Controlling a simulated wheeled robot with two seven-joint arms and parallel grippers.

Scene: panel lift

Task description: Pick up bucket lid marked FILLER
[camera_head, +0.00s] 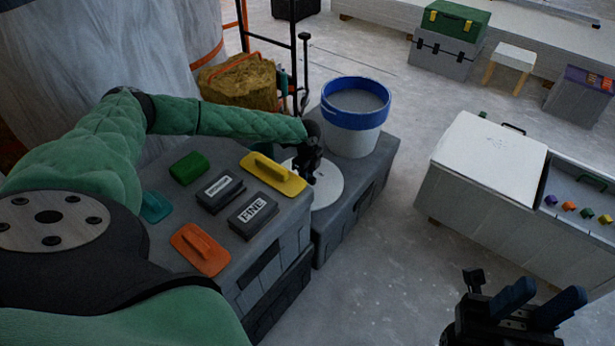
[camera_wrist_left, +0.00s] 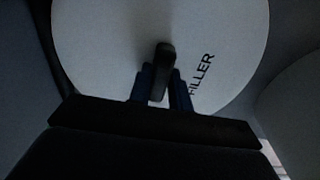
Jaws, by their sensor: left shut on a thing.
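The round white bucket lid (camera_head: 327,188) lies at the near left foot of the bucket, on or just above the grey block. In the left wrist view the lid (camera_wrist_left: 215,30) fills most of the picture and reads FILLER, with a dark knob (camera_wrist_left: 162,70) in its middle. My left gripper (camera_head: 311,176) is over the lid, its fingers (camera_wrist_left: 163,88) shut on the knob. The white bucket (camera_head: 352,140) with a blue rim stands upright behind it, with grey filling inside. My right gripper (camera_head: 518,308) is at the lower right, fingers apart and empty, away from the lid.
The grey block (camera_head: 365,190) carries the bucket. Beside it, another block holds a yellow float (camera_head: 273,173), a FINE block (camera_head: 253,214), an orange float (camera_head: 200,248) and a green block (camera_head: 190,168). A white-topped chest (camera_head: 488,160) stands right; floor between is clear.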

